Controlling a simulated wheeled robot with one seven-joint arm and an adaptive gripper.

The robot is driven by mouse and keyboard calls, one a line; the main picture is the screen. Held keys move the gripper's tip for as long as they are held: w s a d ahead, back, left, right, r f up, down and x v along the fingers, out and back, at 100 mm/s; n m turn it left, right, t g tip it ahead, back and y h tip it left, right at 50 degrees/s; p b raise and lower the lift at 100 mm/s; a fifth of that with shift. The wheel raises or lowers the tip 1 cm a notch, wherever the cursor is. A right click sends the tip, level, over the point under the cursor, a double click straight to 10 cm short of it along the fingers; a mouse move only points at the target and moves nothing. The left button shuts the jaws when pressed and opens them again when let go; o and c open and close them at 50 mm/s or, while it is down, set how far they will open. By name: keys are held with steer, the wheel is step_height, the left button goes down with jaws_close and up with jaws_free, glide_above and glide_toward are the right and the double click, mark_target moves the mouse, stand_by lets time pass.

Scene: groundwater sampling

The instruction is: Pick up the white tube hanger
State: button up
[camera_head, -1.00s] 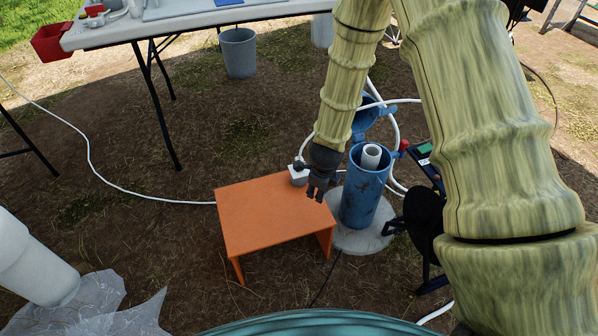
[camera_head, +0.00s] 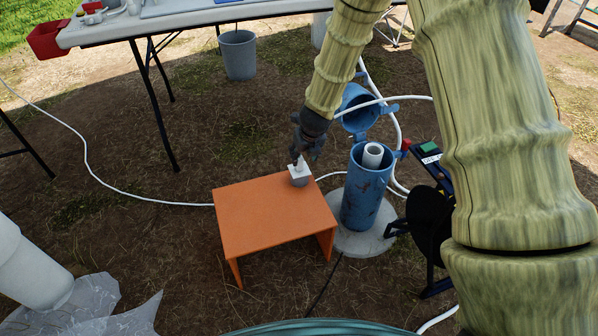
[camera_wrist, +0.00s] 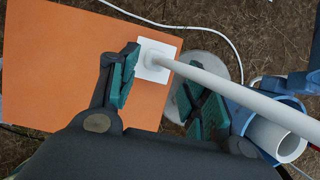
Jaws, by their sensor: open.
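The white tube hanger (camera_head: 299,176) stands on the far right corner of the orange stool (camera_head: 262,218), with a square base and a narrow white part rising from it. In the wrist view, the hanger's square white base (camera_wrist: 146,73) lies past the fingertips. A pale rod runs from it toward the lower right, past the right finger; whether it lies between the fingers is unclear. My gripper (camera_head: 303,150) is just above the hanger in the head view. Its two green-padded fingers (camera_wrist: 158,74) are apart, and I see no grip on the hanger.
A blue well casing (camera_head: 365,195) with a white inner pipe (camera_head: 372,154) stands right of the stool on a round concrete pad (camera_head: 340,238). Its blue lid (camera_head: 357,112) is open behind. White hoses run nearby. A black reel (camera_head: 428,225) stands further right.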

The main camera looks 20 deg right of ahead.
mark_target(300, 159)
steer(key=shift+a+b+x, duration=0.2)
steer(key=shift+b+x, duration=0.6)
steer(key=shift+x, duration=0.55)
steer(key=shift+a+b+x, duration=0.15)
steer(key=shift+b+x, duration=0.6)
steer(key=shift+x, duration=0.6)
steer(key=shift+w+r, duration=0.1)
jaws_close()
